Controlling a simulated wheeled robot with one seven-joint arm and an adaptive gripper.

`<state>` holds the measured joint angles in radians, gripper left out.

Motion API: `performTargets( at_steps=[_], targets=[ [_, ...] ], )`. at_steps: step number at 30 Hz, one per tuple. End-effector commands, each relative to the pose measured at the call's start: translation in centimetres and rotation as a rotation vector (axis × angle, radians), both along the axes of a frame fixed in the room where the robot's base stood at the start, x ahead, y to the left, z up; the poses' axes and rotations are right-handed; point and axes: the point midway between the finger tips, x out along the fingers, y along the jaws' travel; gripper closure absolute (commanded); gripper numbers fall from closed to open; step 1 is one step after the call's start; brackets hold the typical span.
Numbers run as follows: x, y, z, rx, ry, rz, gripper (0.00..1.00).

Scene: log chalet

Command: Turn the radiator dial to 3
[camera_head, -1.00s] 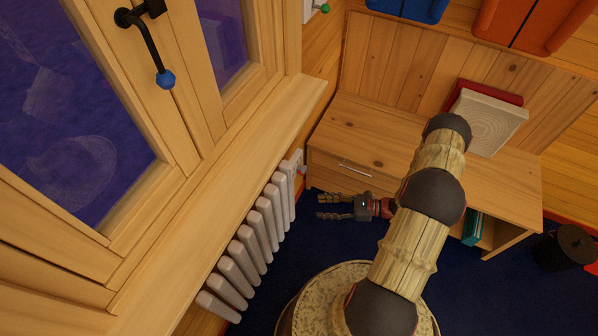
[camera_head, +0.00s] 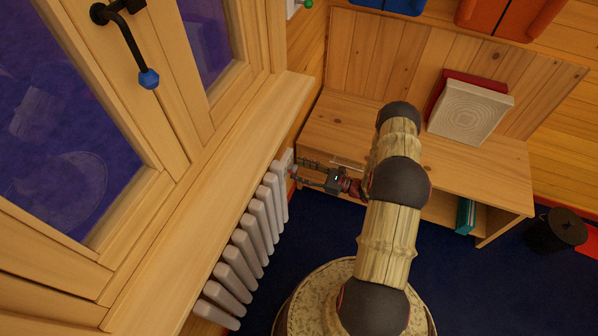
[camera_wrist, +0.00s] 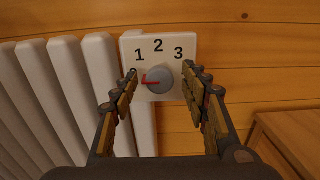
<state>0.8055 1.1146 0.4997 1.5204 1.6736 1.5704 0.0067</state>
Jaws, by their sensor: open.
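The radiator dial (camera_wrist: 160,81) is a round grey knob on a white plate (camera_wrist: 159,47) marked 1, 2 and 3. Its red pointer (camera_wrist: 145,83) points left, below the 1, near a mark partly hidden by a finger. My gripper (camera_wrist: 160,73) is open, with one finger on each side of the dial; I cannot tell whether either touches it. In the head view my gripper (camera_head: 297,171) is at the far end of the white radiator (camera_head: 246,243), where the dial itself is hard to make out.
A wooden window sill (camera_head: 225,165) runs above the radiator. A wooden desk with a drawer (camera_head: 340,125) stands behind my gripper and carries a pale patterned box (camera_head: 470,112). A black bin (camera_head: 556,232) stands at right. Dark blue floor is clear between radiator and desk.

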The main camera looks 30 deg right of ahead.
Motion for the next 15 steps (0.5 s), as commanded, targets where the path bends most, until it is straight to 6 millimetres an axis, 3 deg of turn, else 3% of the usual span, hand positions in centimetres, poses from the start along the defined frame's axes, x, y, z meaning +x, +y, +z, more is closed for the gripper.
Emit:
performTargets(
  at_steps=[11,15],
  targets=[
    [0.53,0.43,0.03,0.0,0.0,0.0,0.55],
    [0.52,0.42,0.03,0.0,0.0,0.0,0.63]
  ],
)
